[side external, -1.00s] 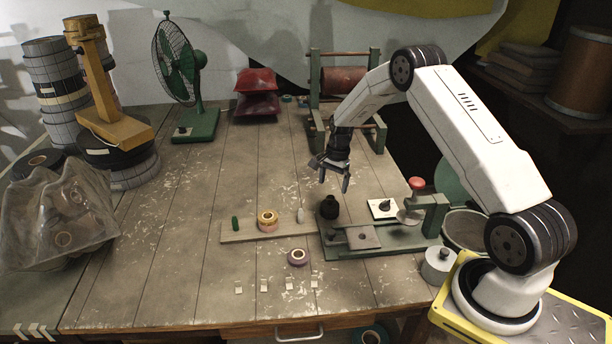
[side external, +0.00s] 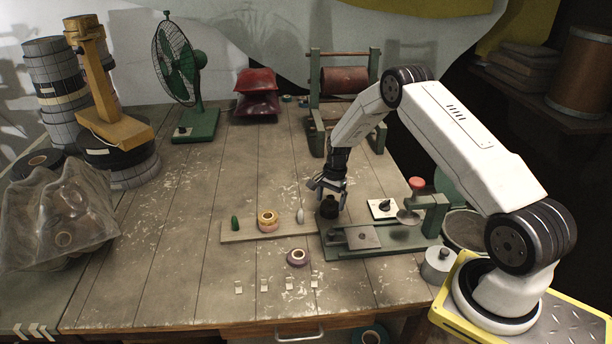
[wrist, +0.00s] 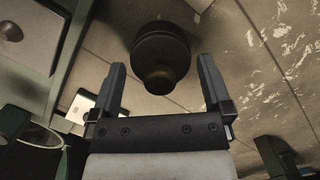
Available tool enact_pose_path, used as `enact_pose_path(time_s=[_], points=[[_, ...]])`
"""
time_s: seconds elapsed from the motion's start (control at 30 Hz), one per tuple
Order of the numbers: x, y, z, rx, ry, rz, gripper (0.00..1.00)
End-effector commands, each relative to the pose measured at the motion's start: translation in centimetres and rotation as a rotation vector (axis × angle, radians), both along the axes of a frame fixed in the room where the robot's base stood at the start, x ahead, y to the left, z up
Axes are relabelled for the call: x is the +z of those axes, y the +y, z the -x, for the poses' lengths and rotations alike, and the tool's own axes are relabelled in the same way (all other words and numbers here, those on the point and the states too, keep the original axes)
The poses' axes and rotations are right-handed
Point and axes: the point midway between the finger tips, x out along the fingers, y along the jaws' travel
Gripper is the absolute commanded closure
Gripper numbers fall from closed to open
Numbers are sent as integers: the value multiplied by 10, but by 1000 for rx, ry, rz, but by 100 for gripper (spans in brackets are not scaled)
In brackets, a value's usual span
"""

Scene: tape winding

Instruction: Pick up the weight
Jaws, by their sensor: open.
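The weight (side external: 329,208) is a small dark, round piece with a narrower knob on top. It stands upright at the left end of the green fixture in the side view. In the wrist view the weight (wrist: 160,48) is at the top centre, its brownish knob toward me. My gripper (side external: 331,200) points down over the weight, with its fingers around the upper part in the side view. In the wrist view my gripper (wrist: 162,66) is open, one finger on each side of the knob, with gaps visible. I cannot tell exactly how low the fingertips are.
The green fixture (side external: 375,250) with metal plates and a red-knobbed post (side external: 417,184) lies right of the weight. A grey canister (side external: 437,265) stands at right.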

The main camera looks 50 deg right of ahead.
Motion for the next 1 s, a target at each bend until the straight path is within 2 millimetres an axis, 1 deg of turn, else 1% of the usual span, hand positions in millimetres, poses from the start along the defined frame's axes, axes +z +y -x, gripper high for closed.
enact_pose_path(time_s=[0.03,0.2,0.7,0.73,0.77,0.8,0.87,0.9,0.97,1.0], points=[[-6,1,0,0,1,-1,0],[-16,2,0,0,-1,0,0],[-17,2,0,0,-1,1,0],[-17,2,0,0,-1,1,3],[-17,2,0,0,-1,1,13],[-17,2,0,-1,-1,0,25],[-17,2,0,0,-1,1,44],[-17,2,0,0,-1,1,57],[-17,2,0,-1,-1,1,76],[-17,2,0,-1,-1,1,89]])
